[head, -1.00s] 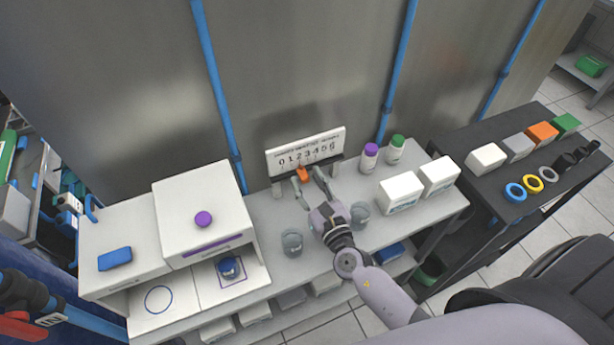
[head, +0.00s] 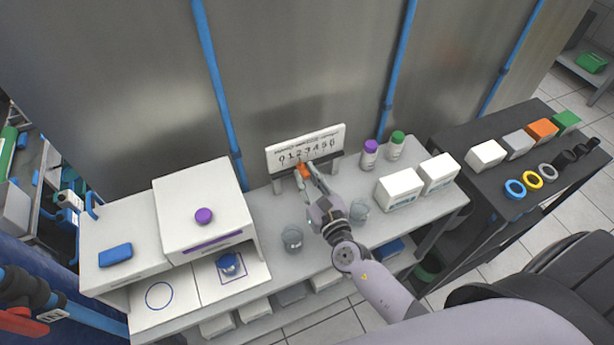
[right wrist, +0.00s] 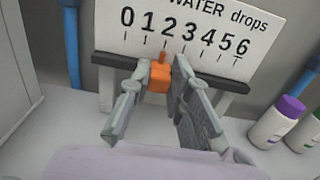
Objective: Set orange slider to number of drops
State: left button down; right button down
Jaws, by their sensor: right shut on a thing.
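The white number board (head: 307,147), marked "water drops" with digits 0 to 6, stands at the back of the bench. It also shows in the right wrist view (right wrist: 212,50). The orange slider (right wrist: 160,78) sits on the dark rail under the digits, its thin pointer about below the 2; it also shows in the head view (head: 304,172). My right gripper (right wrist: 165,75) is shut on the slider, one finger on each side. The fingers hide part of its sides. My left gripper is not in view.
Two clear beakers (head: 292,238) (head: 359,211) stand on the bench near my right arm. A purple-capped bottle (head: 369,154) and a green-capped bottle (head: 395,146) stand right of the board. White boxes (head: 399,189) stand in front of them.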

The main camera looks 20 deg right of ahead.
dwell(0.5)
jog(key=d+b, duration=0.1)
jog(key=d, duration=0.2)
jog(key=shift+d+f, duration=0.15)
jog(key=shift+d, duration=0.65)
jog(key=c, duration=1.5)
grip_release()
jog(key=shift+w, duration=0.1)
send_near(316, 159)
jog(key=s, duration=0.6)
jog(key=shift+s, duration=0.4)
